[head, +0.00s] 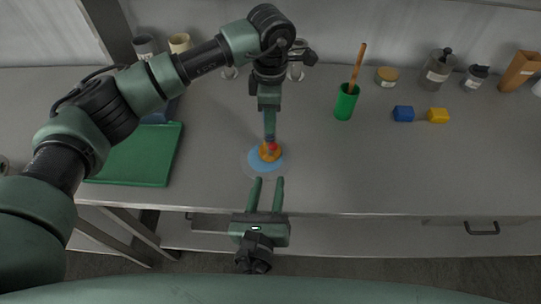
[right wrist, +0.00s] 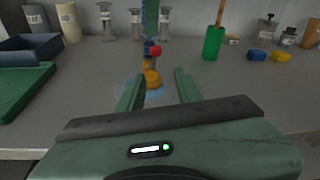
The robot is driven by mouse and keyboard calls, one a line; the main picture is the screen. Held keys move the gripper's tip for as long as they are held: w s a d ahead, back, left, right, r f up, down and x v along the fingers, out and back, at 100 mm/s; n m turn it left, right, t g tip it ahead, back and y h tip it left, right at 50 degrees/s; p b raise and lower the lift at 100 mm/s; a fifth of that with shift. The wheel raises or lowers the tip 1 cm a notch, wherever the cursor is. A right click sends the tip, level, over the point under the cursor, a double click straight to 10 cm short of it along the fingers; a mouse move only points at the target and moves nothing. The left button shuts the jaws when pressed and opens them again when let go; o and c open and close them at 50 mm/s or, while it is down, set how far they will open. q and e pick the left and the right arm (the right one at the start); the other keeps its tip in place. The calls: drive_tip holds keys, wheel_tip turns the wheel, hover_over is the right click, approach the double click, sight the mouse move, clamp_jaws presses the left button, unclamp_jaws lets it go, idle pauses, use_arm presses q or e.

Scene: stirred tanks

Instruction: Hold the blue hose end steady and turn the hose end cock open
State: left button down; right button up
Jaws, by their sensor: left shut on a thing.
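A small upright fitting stands near the table's front edge, with an orange-yellow body (head: 270,153) and a red knob (head: 272,146). In the right wrist view the red knob (right wrist: 156,51) sits above the orange body (right wrist: 152,78), with dark blue hose-end parts (right wrist: 149,48) beside it. My left gripper (head: 270,138) reaches down from above and is shut on the blue hose end; its fingers hide most of the grip. My right gripper (head: 267,181) is open and empty, in front of the fitting, its fingers pointing towards it and apart from it.
A pale blue round patch (head: 255,162) lies under the fitting. A green tray (head: 135,158) is at the left. A green cup (head: 346,104) with a wooden-handled tool, a blue block (head: 403,114) and a yellow block (head: 438,116) are at the right. Bottles line the back; the right front is clear.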

sight(272, 149)
drive_tip(key=w+m, duration=0.1)
drive_tip(key=w, duration=0.3)
drive_tip(key=w+f+m+t+y, duration=0.1)
drive_tip(key=w, duration=0.3)
drive_tip(key=w+m+t+y, duration=0.1)
drive_tip(key=w, duration=0.3)
drive_tip(key=shift+d+f, duration=0.15)
drive_tip(key=shift+d, duration=0.1)
drive_tip(key=shift+s, duration=0.1)
clamp_jaws()
